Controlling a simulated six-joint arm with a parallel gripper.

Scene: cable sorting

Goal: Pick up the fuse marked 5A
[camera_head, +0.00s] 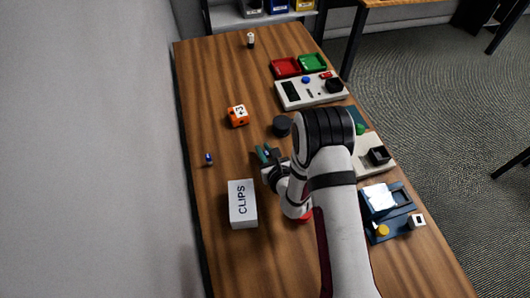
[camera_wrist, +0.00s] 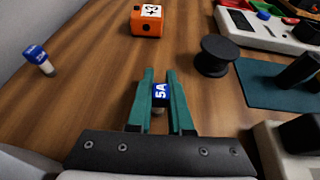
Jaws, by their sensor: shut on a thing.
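The fuse marked 5A (camera_wrist: 160,94) has a blue cap with white lettering and a pale lower part. It is between the teal fingers of my gripper (camera_wrist: 161,88) in the wrist view, and the fingers are shut on it. In the head view my gripper (camera_head: 267,154) is over the table near its middle, and the fuse is too small to make out there. Whether the fuse touches the table is hard to tell. Another blue-capped fuse (camera_wrist: 39,58) stands upright at the left in the wrist view, apart from my gripper; it also shows in the head view (camera_head: 209,158).
An orange block (camera_head: 237,116) and a black spool (camera_head: 282,126) stand beyond my gripper. A white CLIPS box (camera_head: 242,204) is nearer. Red (camera_head: 286,67) and green (camera_head: 312,63) trays and a grey device (camera_head: 297,101) lie farther back. The table's left side is mostly clear.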

